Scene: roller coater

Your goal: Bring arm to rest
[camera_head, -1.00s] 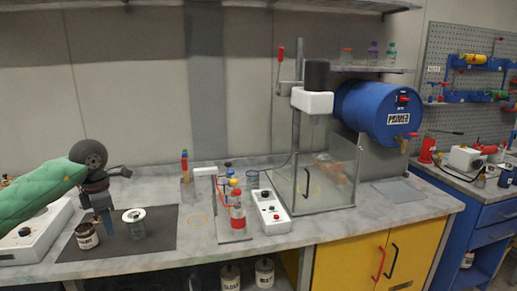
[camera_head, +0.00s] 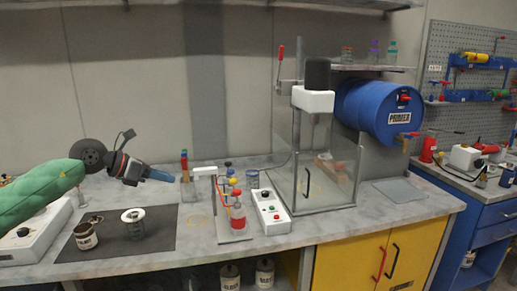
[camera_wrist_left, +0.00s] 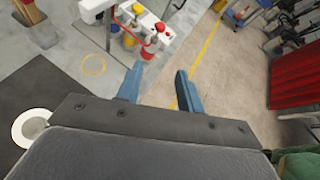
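My left arm comes in from the left in the head view, with a green sleeve. My left gripper (camera_head: 162,176) is raised above the dark mat (camera_head: 115,252) and points to the right. In the left wrist view, its two blue fingers (camera_wrist_left: 160,88) stand apart with nothing between them, so it is open and empty. Below it, a labelled can (camera_head: 86,238) and a metal piece with a white round top (camera_head: 134,222) stand on the mat. The white round top also shows in the left wrist view (camera_wrist_left: 32,127). My right gripper is not in view.
A small stand with coloured knobs and a red bottle (camera_head: 238,218) is right of the mat. Beside it are a white control box (camera_head: 268,210) and a glass-walled tank (camera_head: 335,190). A blue drum (camera_head: 378,112) is behind. A white device (camera_head: 35,235) sits at the left.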

